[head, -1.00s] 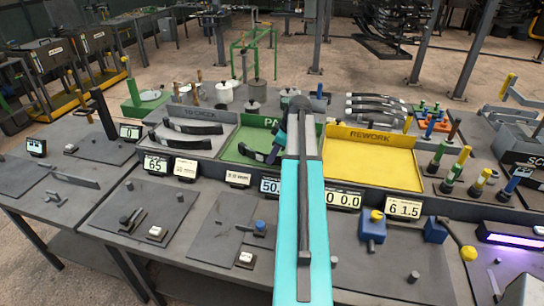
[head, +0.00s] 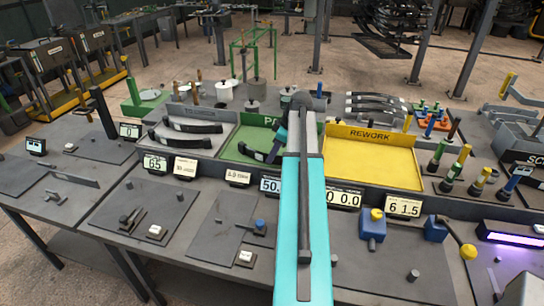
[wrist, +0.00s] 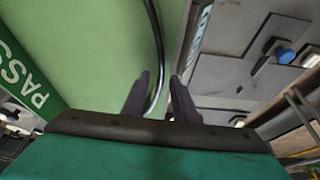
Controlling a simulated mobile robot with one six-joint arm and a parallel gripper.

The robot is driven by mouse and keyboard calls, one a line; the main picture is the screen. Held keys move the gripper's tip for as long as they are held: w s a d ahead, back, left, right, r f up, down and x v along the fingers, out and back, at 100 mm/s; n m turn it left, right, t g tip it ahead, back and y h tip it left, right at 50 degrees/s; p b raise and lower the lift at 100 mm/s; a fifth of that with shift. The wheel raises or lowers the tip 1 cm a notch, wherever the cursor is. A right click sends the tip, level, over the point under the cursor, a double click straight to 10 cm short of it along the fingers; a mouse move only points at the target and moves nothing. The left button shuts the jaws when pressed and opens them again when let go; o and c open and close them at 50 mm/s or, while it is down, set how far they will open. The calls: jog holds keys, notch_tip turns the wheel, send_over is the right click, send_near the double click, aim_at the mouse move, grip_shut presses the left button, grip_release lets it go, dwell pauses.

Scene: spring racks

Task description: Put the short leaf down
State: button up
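The short leaf (wrist: 161,50) is a thin dark curved strip, seen nearly edge-on in the wrist view over the green floor of the PASS tray (wrist: 95,40). Its near end lies between the two fingers of my gripper (wrist: 160,98). The fingers stand apart, with a visible gap between the leaf and the right finger. In the head view a dark leaf with a pale band (head: 250,152) lies low in the green tray, just left of my gripper (head: 274,148). My arm hides the tray's right part. I cannot tell whether the leaf fully rests on the floor.
The grey TO CHECK tray (head: 227,143) on the left holds two dark leaves (head: 193,128). The yellow REWORK tray (head: 375,160) on the right looks empty. Number displays (head: 271,185) and cards line the front. Pots (head: 253,90) stand behind the trays.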

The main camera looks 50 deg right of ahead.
jog(key=b+v, duration=0.2)
jog(key=v, duration=0.9)
jog(key=shift+b, duration=0.35)
jog(key=shift+s, duration=0.1)
dwell(0.4)
